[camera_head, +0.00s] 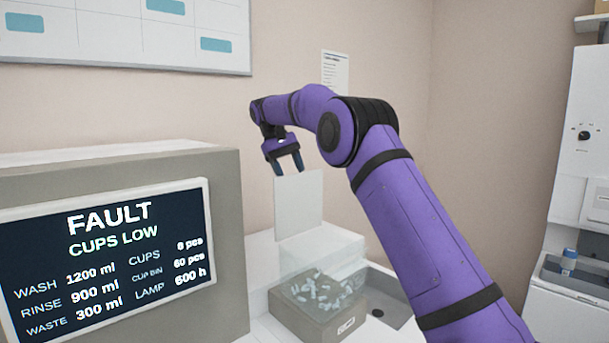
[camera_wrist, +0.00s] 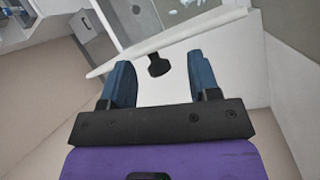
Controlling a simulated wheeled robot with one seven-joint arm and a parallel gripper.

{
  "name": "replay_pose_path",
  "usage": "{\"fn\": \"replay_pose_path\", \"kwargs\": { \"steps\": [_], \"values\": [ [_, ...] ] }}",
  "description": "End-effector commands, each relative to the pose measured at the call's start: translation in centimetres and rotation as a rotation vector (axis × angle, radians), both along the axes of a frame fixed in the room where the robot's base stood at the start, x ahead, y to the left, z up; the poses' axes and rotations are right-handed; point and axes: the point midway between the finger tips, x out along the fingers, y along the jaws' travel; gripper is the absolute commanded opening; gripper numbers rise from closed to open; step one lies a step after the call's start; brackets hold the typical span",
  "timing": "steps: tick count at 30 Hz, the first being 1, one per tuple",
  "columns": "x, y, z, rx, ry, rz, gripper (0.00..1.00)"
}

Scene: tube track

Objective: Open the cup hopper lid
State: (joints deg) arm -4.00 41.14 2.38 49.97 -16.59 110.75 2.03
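The cup hopper (camera_head: 310,319) is a grey-beige box with clear upper walls and small white cups inside, low in the centre of the head view. Its pale lid (camera_head: 299,205) stands raised, roughly upright, above the box. In the wrist view the lid's edge (camera_wrist: 215,25) runs slantwise, with a dark tab (camera_wrist: 158,66) on it. My gripper (camera_head: 288,168) is at the lid's top edge. In the wrist view my gripper (camera_wrist: 160,72) is open, its blue fingers apart on either side of the tab. I cannot tell whether a finger touches the lid.
A grey machine with a screen (camera_head: 110,258) reading FAULT, CUPS LOW stands at left. A sink (camera_head: 390,305) lies right of the hopper. A white unit (camera_head: 578,150) stands at far right, with a small bottle (camera_head: 568,263).

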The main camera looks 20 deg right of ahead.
Motion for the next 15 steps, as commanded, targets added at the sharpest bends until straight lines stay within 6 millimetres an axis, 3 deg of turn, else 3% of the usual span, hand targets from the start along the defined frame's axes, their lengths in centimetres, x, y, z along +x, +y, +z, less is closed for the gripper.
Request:
{"fn": "replay_pose_path", "kwargs": {
  "steps": [15],
  "values": [
    [-7.2,0.5,0.8,0.002,0.001,0.001,0.55]
  ]
}}
